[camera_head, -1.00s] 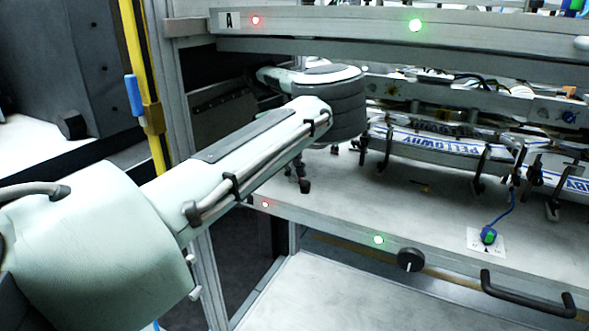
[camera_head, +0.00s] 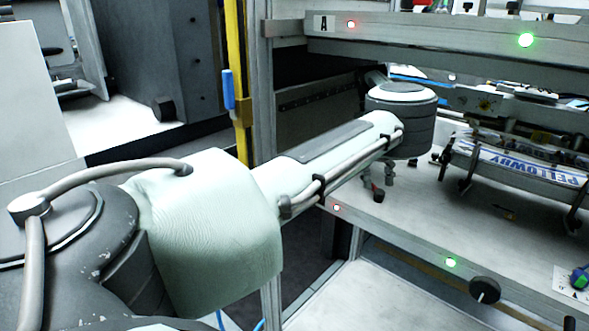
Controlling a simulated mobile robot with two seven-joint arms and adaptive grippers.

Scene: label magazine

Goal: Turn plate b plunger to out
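Plate A (camera_head: 430,28) is the upper shelf, with a letter A label at its left end. Below it is a lower shelf plate (camera_head: 410,225), whose letter I cannot read. A round black knob (camera_head: 485,290) with a white mark sits on the lower plate's front edge; I cannot tell whether it is the plunger. My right gripper does not show.
Red (camera_head: 337,207) and green (camera_head: 451,262) lights are on the lower plate's edge. Clamps hold a blue-lettered strip (camera_head: 525,165) at right. A green and blue plug (camera_head: 580,278) is at the right border. A yellow post (camera_head: 236,80) and grey frame upright stand left of the shelves.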

